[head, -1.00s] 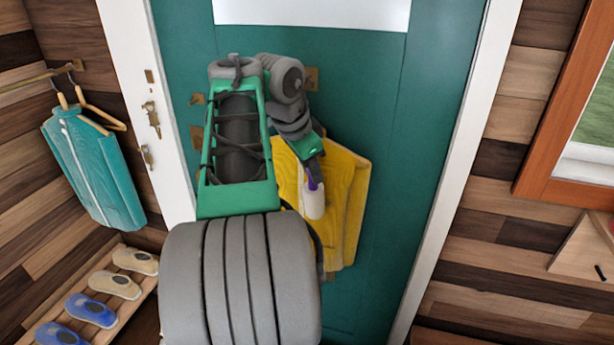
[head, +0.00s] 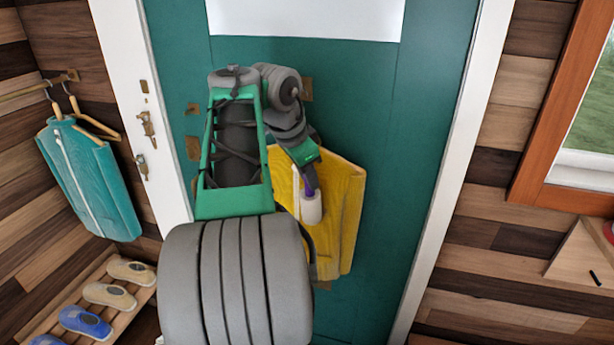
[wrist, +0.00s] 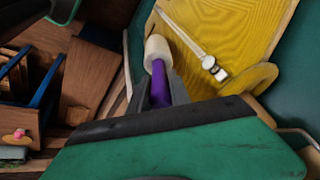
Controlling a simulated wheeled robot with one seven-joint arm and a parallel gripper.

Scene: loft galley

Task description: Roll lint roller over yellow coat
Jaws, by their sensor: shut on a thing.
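The yellow coat (head: 342,205) hangs against the teal door, partly hidden behind my arm in the head view. In the wrist view the coat (wrist: 240,32) fills the upper right, with a pale zip strip down it. My gripper (wrist: 161,95) is shut on the purple handle of the lint roller (wrist: 157,52). The roller's white head points away from the gripper, at the coat's left side in the wrist view. In the head view the lint roller (head: 311,208) shows in front of the coat. I cannot tell whether it touches the cloth.
A teal jacket (head: 88,180) hangs on a hanger from a rail at the left. A slatted rack (head: 112,320) with several shoes stands below it. A white door frame (head: 440,215) and a window (head: 590,130) are at the right.

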